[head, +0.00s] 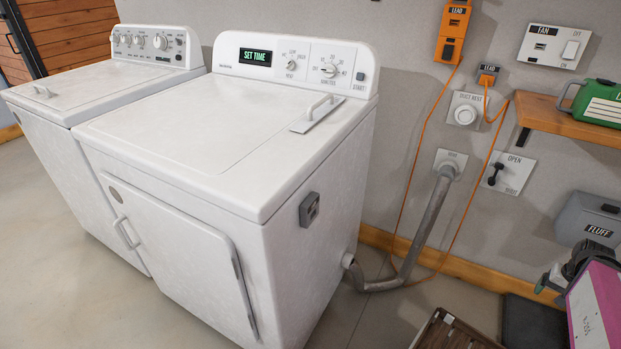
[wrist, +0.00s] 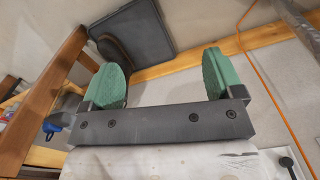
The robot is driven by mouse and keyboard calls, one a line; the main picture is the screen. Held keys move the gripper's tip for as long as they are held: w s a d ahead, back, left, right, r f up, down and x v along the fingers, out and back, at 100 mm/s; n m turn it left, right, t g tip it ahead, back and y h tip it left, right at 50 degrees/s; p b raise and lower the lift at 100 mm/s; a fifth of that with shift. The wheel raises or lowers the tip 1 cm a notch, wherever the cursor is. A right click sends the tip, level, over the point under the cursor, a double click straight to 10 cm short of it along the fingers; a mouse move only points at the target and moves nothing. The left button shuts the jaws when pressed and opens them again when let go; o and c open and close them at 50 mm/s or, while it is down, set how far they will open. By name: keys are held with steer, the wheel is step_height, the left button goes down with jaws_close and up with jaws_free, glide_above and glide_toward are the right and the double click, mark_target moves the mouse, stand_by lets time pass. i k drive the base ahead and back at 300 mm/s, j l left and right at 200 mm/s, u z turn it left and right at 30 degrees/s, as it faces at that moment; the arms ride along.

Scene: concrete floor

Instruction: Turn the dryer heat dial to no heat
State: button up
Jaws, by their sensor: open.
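The white dryer (head: 190,130) stands in the middle of the head view, with "SET TIME" on its display (head: 255,57). Its heat dial (head: 291,65) is the small knob right of the display; its pointer is too small to read surely. A larger minutes dial (head: 329,70) and a start button (head: 360,76) sit to its right. My gripper shows at the lower right of the head view (head: 546,279), low and well away from the dials. The wrist view shows its green pads (wrist: 161,68) wide apart with nothing between them. The dials are outside the wrist view.
A white washer (head: 90,90) stands left of the dryer. A grey duct (head: 428,220) and orange cord (head: 408,180) run along the wall to its right. A wooden shelf (head: 560,118) holds a green case (head: 598,100). A wooden crate (head: 455,333) is on the floor.

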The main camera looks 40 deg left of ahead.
mark_target(290, 65)
steer(key=u, duration=2.7)
steer(key=k+l, duration=0.1)
steer(key=k, duration=0.25)
